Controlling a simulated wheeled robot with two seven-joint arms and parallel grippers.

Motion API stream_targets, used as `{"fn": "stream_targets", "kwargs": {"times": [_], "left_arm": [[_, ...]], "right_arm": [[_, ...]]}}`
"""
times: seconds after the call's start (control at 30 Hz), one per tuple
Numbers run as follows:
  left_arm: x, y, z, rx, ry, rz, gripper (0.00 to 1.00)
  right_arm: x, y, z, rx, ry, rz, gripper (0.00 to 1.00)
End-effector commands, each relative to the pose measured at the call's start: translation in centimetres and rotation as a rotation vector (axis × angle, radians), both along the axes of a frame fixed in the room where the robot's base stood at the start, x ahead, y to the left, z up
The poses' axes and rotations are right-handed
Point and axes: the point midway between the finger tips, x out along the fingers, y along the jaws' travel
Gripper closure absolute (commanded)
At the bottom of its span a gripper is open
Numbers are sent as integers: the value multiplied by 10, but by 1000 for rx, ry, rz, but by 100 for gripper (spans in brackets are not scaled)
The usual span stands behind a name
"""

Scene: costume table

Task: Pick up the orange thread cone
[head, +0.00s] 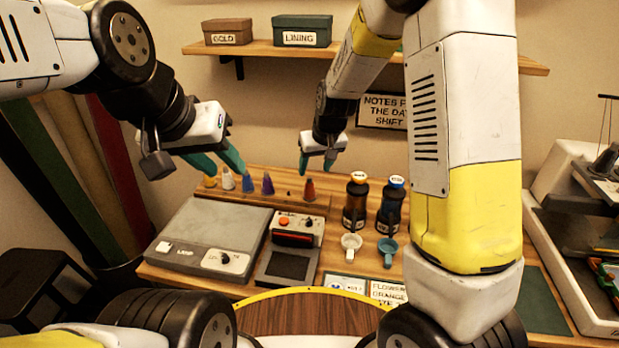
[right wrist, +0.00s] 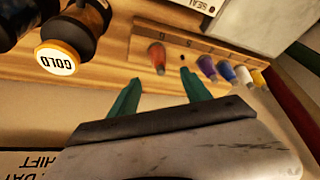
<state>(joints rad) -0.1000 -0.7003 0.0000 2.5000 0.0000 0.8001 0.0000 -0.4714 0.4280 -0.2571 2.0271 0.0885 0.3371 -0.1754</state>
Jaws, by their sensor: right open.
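A red-orange thread cone (head: 309,190) stands at the right end of a wooden peg rack (head: 262,197); it also shows in the right wrist view (right wrist: 157,58). A yellow-orange cone (head: 210,181) stands at the rack's left end. White, blue and purple cones stand between, and one peg (head: 289,193) near the red-orange cone is bare. My right gripper (head: 316,164) is open and empty above the red-orange cone, which appears between its fingertips (right wrist: 160,82) in the right wrist view. My left gripper (head: 220,166) is open near the left end of the rack.
A grey lamp box (head: 207,232) and a small device (head: 297,232) sit in front. A shelf (head: 450,61) hangs above.

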Motion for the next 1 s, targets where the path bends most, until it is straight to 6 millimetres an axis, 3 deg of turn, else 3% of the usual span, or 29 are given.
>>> {"fn": "stream_targets", "kwargs": {"times": [0.1,0.77,1.0], "left_arm": [[0,0,0,0,0,0,64],[0,0,0,0,0,0,64],[0,0,0,0,0,0,64]], "right_arm": [[10,9,-23,-29,1,20,44],[46,18,-97,-44,1,31,44],[50,20,-105,-42,-1,30,44]]}}
